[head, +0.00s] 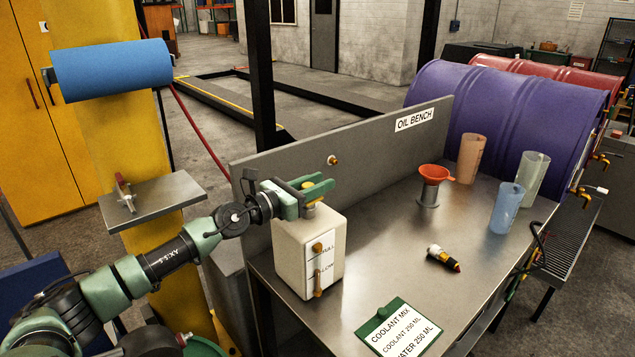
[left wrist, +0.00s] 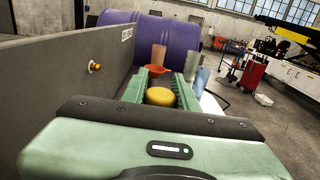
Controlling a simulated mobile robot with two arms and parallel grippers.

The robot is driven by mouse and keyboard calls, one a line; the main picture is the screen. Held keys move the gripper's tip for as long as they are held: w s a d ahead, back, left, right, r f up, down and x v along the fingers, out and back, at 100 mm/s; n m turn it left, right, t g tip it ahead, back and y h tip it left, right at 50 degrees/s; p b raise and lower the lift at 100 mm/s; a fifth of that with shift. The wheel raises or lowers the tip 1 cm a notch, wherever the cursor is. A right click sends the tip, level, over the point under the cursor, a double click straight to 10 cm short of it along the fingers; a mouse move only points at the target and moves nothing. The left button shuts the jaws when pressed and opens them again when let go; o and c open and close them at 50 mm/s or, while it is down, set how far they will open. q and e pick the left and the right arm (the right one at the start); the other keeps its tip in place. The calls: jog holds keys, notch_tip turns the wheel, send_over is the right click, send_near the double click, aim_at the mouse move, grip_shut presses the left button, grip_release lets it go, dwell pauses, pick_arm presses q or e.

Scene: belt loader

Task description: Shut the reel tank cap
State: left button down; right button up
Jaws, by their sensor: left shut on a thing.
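The reel tank (head: 293,256) is a cream box with a sight gauge and level labels, standing on the left end of the steel bench. Its yellow cap (head: 310,204) is on top, partly hidden by my left gripper (head: 318,189). In the left wrist view the round yellow cap (left wrist: 160,96) sits between the two green fingers (left wrist: 160,86). My left gripper is shut on the cap. I cannot tell how tightly the cap is seated. My right gripper is not in view.
A grey back panel (head: 350,150) rises behind the tank.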

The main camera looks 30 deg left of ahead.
pick_arm(q)
jog(key=shift+f, duration=0.2)
jog(key=c, duration=1.1)
grip_release()
jog(key=shift+r, duration=0.1)
jog(key=shift+s, duration=0.1)
jog(key=b+v, duration=0.1)
jog(key=v, duration=0.1)
jog(key=b+v, duration=0.1)
jog(key=v, duration=0.1)
jog(key=b+v, duration=0.1)
jog(key=v, duration=0.1)
jog(key=shift+s+a+f+b, duration=0.1)
jog(key=shift+a+f+b, duration=0.05)
jog(key=shift+f+b, duration=0.2)
jog(key=shift+s+a+r+b, duration=0.2)
jog(key=shift+s+b, duration=0.2)
jog(key=shift+s, duration=0.2)
jog(key=shift+r, duration=0.1)
